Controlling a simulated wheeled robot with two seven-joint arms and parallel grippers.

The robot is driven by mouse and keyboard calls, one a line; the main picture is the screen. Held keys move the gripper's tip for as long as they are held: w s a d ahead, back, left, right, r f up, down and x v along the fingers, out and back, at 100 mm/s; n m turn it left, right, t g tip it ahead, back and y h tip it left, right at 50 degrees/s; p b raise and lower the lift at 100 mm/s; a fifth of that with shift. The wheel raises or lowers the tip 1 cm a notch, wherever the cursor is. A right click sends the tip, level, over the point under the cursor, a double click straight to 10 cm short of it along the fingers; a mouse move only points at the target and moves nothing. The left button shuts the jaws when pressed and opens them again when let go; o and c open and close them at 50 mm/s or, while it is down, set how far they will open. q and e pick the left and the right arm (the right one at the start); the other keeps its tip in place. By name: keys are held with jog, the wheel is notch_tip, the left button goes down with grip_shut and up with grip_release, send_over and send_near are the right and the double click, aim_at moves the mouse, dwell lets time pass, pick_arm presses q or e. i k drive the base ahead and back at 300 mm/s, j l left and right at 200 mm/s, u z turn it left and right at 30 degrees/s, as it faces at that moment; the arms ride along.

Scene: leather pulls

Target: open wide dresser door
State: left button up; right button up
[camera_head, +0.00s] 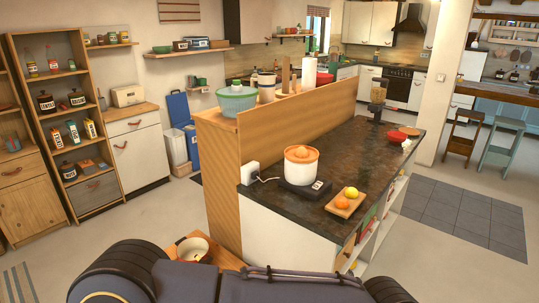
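I cannot tell for sure which piece is the wide dresser. A white cabinet (140,155) with a wooden top stands at the left, with one drawer above a door, both shut. A brown leather pull (120,147) sits near the upper left of its door. At the far left edge is a wooden cabinet (30,200) with a drawer and a door, both shut, partly cut off by the frame. Neither of my grippers is in view; only dark parts of my own body fill the bottom.
A wooden shelf unit (70,112) with jars stands between the two cabinets. A long island with a dark countertop (345,175) fills the middle. A pot (193,248) is close in front, low down. Open floor (140,220) lies between me and the left furniture.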

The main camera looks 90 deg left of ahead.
aim_at(29, 207)
jog(key=i+j+u, duration=0.3)
jog(key=i+u, duration=0.65)
jog(key=i, duration=0.2)
jog(key=i+l+u, duration=0.15)
jog(key=i+u, duration=0.35)
jog(key=i, duration=1.75)
jog(key=i+u, duration=0.1)
jog(key=i, duration=3.45)
jog(key=i+j+u, duration=0.15)
jog(key=i+u, duration=0.8)
jog(key=i+l+u, duration=0.3)
jog(key=i+u, duration=0.15)
jog(key=i+j+u, duration=0.25)
jog(key=i+u, duration=1.3)
jog(key=i, duration=1.1)
jog(key=i+l+u, duration=0.1)
jog(key=i, duration=1.15)
jog(key=i+j+u, duration=0.1)
jog(key=i+u, duration=0.35)
jog(key=i+l+u, duration=0.1)
jog(key=i+u, duration=0.3)
jog(key=i, duration=0.2)
jog(key=i+l+u, duration=0.3)
jog(key=i+u, duration=0.15)
jog(key=i+j+u, duration=0.25)
jog(key=i+u, duration=0.65)
jog(key=i, duration=0.15)
jog(key=i+l+u, duration=0.15)
jog(key=i+u, duration=0.35)
